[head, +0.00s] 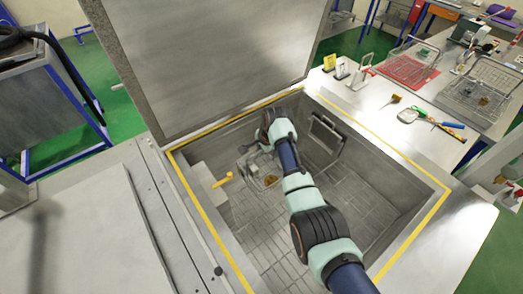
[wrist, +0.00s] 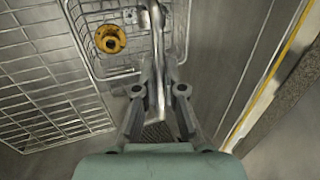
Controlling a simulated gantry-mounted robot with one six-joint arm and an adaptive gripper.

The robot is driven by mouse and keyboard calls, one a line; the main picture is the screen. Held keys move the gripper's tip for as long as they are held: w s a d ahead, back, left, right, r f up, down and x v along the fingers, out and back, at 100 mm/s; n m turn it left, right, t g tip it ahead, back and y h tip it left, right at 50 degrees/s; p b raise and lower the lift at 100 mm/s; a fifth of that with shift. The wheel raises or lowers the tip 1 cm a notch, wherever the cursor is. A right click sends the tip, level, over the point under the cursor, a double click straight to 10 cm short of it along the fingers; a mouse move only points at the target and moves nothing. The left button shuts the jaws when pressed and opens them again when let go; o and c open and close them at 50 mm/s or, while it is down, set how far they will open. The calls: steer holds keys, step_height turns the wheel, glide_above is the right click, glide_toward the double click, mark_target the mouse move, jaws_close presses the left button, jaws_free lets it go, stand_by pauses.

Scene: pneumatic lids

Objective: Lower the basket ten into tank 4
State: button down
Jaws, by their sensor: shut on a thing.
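A wire basket (wrist: 88,62) hangs from or stands under my gripper inside the open tank (head: 405,232), low down near the far left corner. A brass-coloured ring-shaped part (wrist: 110,38) lies in the basket. In the head view, the basket (head: 246,160) is partly hidden by my arm. My gripper (wrist: 160,75) is shut on the basket's metal handle; in the head view its fingers are largely hidden. I cannot tell whether the basket touches the tank's grid floor (wrist: 40,92). No tank number or basket number is readable.
The tank's large lid (head: 215,50) stands raised behind it. A yellow-orange spout or lever (head: 222,180) juts from the left wall. A bracket (head: 325,132) is on the far wall. Other wire baskets (head: 410,62) (head: 485,82) and small tools lie on the steel bench at right.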

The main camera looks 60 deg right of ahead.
steer(key=shift+f+b, duration=7.6)
steer(key=shift+f, duration=2.95)
steer(key=shift+f+b, duration=0.45)
steer(key=shift+f, duration=0.05)
steer(key=c, duration=1.3)
jaws_free()
steer(key=shift+d, duration=0.1)
steer(key=shift+o, duration=0.5)
steer(key=shift+f, duration=0.15)
steer(key=v, duration=1.2)
step_height(320, 180, up, 12)
steer(key=p, duration=1.4)
glide_above(263, 179)
steer(key=s+a, duration=0.2)
steer(key=s, duration=0.1)
steer(key=shift+w+d, duration=0.25)
